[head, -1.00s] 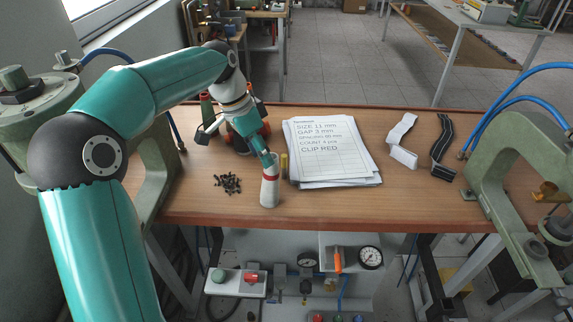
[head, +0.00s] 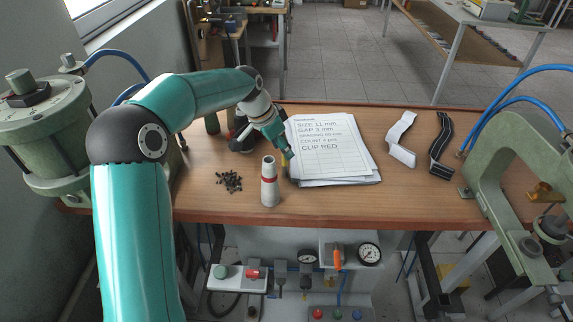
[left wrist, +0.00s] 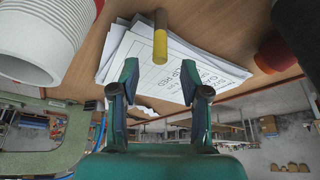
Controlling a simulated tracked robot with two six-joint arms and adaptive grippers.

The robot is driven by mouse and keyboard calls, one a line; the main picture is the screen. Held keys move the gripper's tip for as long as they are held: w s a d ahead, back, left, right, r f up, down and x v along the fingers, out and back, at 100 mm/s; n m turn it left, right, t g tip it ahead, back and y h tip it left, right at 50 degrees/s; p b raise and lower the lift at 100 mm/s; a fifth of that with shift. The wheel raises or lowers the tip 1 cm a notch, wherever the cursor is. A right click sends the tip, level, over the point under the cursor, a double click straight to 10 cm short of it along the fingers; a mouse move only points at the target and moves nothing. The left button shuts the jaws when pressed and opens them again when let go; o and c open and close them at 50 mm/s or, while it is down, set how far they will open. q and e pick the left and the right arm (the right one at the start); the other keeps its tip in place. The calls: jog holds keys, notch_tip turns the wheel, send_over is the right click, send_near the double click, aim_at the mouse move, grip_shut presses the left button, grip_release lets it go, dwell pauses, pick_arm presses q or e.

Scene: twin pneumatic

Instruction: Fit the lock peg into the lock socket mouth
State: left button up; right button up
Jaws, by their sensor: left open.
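My left gripper (head: 287,148) is open above the bench, beside the paper stack, behind and right of the white cone with a red band (head: 269,182). In the left wrist view its two fingers (left wrist: 160,92) are apart with nothing between their tips. A small cylinder with a brown upper part and a yellow end (left wrist: 160,36) stands beyond the fingertips, in line with the gap between them. In the head view the arm partly hides its yellow part (head: 284,160). I cannot tell which thing is the lock peg, nor pick out a lock socket mouth.
The paper stack (head: 335,165) lies at mid-bench. Small black pieces (head: 229,182) lie left of the cone. White (head: 400,150) and black (head: 441,140) strips lie at right. Green presses stand at left (head: 45,130) and right (head: 490,160). The bench front (head: 350,203) is clear.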

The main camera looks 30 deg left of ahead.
pick_arm(q)
jog(key=p, duration=0.2)
send_over(285, 175)
jog(key=f, duration=0.4)
jog(key=shift+w+a+f, duration=0.3)
jog(key=shift+w+f, duration=0.15)
jog(key=shift+f, duration=0.15)
grip_shut()
